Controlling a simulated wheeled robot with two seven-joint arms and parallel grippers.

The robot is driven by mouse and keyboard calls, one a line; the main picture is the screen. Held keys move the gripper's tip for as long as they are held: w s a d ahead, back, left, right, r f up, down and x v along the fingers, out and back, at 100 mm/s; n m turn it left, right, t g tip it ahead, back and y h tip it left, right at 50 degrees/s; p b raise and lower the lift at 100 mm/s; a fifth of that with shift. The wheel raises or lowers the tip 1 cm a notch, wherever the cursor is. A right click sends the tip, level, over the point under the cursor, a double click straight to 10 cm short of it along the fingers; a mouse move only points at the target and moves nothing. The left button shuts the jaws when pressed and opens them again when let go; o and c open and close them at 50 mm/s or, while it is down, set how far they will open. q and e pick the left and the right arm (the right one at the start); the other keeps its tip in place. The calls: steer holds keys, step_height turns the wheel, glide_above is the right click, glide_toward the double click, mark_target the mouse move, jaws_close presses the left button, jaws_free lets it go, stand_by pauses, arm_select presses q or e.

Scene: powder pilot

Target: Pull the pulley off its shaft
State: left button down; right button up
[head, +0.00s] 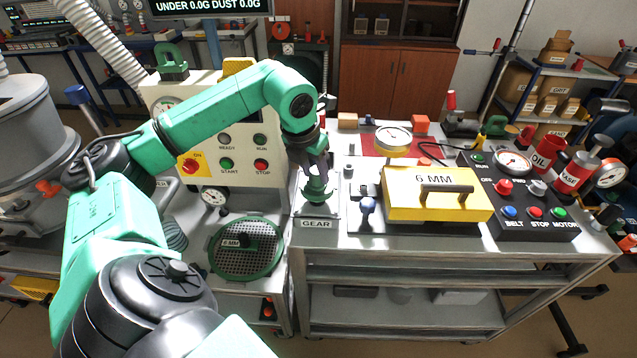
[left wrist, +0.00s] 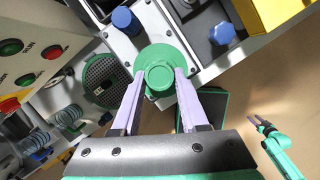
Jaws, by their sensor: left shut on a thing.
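A green round stepped part, which I take for the pulley (head: 317,196), stands at the table's left front above a pale plate labelled GEAR (head: 316,224). My left gripper (head: 319,176) reaches down on it from above. In the left wrist view the two pale fingers of my left gripper (left wrist: 158,88) are shut on the pulley (left wrist: 158,57), one on each side of its narrower hub. The wide flange shows beyond the hub. The shaft is hidden. A green arm with a small dark-tipped gripper, apparently my right gripper (left wrist: 261,124), shows small at the right of the left wrist view.
A yellow 6 MM box (head: 440,207) with a handle stands right of the pulley, and a blue knob (head: 367,207) lies between them. A black button box (head: 525,222) is farther right. A control panel (head: 214,150) and a round 6 MM sieve (head: 268,258) are at left.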

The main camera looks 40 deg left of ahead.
mark_target(315, 173)
arm_select(q)
steer(key=shift+r+p, duration=1.9)
steer(key=shift+r, duration=0.55)
